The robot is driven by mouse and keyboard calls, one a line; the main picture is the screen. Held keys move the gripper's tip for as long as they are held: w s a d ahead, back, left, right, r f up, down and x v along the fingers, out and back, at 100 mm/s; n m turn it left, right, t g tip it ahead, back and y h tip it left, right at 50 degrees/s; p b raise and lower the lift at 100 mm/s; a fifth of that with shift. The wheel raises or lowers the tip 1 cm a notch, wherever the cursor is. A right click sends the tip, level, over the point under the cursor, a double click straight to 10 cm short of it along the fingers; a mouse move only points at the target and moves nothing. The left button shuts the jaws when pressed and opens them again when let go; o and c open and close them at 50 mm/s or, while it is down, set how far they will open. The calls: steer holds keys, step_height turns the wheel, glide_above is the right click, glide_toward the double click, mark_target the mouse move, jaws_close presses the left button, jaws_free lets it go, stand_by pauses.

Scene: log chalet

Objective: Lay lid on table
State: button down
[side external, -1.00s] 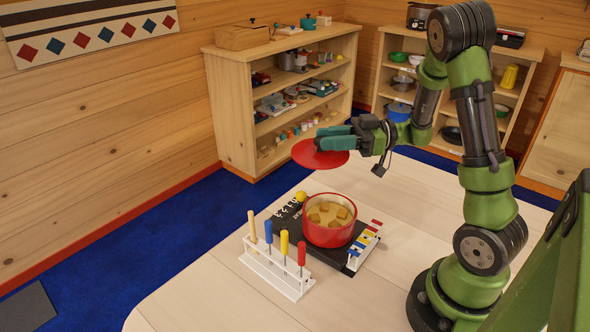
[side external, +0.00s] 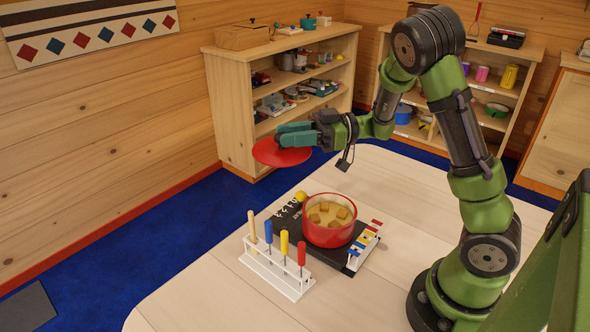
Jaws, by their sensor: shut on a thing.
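The red round lid (side external: 270,153) is held in the air, roughly level, up and to the left of the pot in the picture. My gripper (side external: 294,135) is shut on the lid from above; its teal fingers hide the grip point. The red pot (side external: 329,233) stands uncovered, with brown chunks in a yellowish liquid inside. It sits on a dark board with white markings (side external: 285,222) on the pale wooden table (side external: 400,205).
A white rack (side external: 276,274) with several colour-handled tools stands in front of the pot. A small rack of coloured pieces (side external: 364,246) is right of it, and a yellow ball (side external: 301,196) behind. The table is bare at right and front left. Shelves (side external: 225,110) stand behind.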

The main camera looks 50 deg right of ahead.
steer(key=s+d+f, duration=0.1)
steer(key=s, duration=0.4)
steer(key=s+d+f+g, duration=0.1)
steer(key=s+d, duration=0.1)
steer(key=s, duration=0.4)
steer(key=shift+f+n+y, duration=0.3)
steer(key=shift+n+y, duration=0.1)
steer(key=shift+s, duration=0.1)
step_height(320, 180, down, 10)
steer(key=shift+r, duration=0.2)
